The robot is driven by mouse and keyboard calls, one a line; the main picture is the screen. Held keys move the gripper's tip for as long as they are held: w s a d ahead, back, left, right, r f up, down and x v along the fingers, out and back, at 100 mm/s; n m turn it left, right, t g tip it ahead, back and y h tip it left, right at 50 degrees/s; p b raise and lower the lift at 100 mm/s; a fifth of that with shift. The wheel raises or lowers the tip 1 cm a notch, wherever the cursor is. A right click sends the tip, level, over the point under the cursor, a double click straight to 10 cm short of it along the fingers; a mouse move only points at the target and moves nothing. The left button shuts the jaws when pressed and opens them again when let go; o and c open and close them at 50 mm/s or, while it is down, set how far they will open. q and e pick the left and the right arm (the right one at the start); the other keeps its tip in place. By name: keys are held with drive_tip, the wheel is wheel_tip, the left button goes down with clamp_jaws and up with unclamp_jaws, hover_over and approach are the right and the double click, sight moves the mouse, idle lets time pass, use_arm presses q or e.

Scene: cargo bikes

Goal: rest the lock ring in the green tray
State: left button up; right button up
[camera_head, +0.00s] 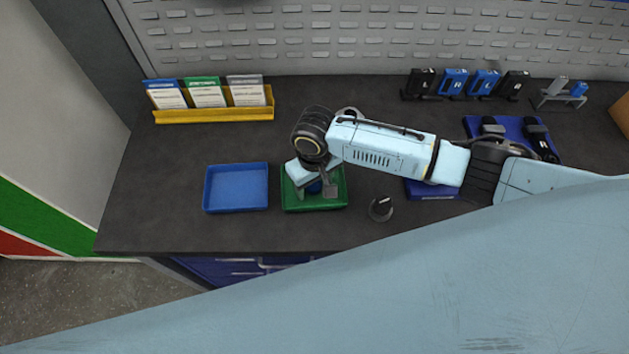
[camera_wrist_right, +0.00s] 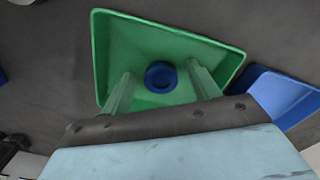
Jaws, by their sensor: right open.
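The lock ring (camera_wrist_right: 161,77) is a small dark blue ring. In the right wrist view it lies inside the green tray (camera_wrist_right: 122,29), between my right gripper's two fingers (camera_wrist_right: 160,84), with gaps on both sides. In the head view my right gripper (camera_head: 318,187) is over the green tray (camera_head: 325,204), pointing down, and partly hides the blue ring (camera_head: 314,187). The right gripper is open. I cannot tell for sure whether the ring touches the tray floor. My left gripper is in neither view.
A blue tray (camera_head: 236,188) stands just left of the green one. A dark knob (camera_head: 381,208) is to its right. A yellow rack with cards (camera_head: 214,115) and several blue and black devices (camera_head: 453,82) line the back. The bench's left front is clear.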

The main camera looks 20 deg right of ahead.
wheel_tip(320, 180, up, 13)
drive_tip(key=p, duration=0.1)
drive_tip(key=shift+r, duration=0.2)
idle(0.4)
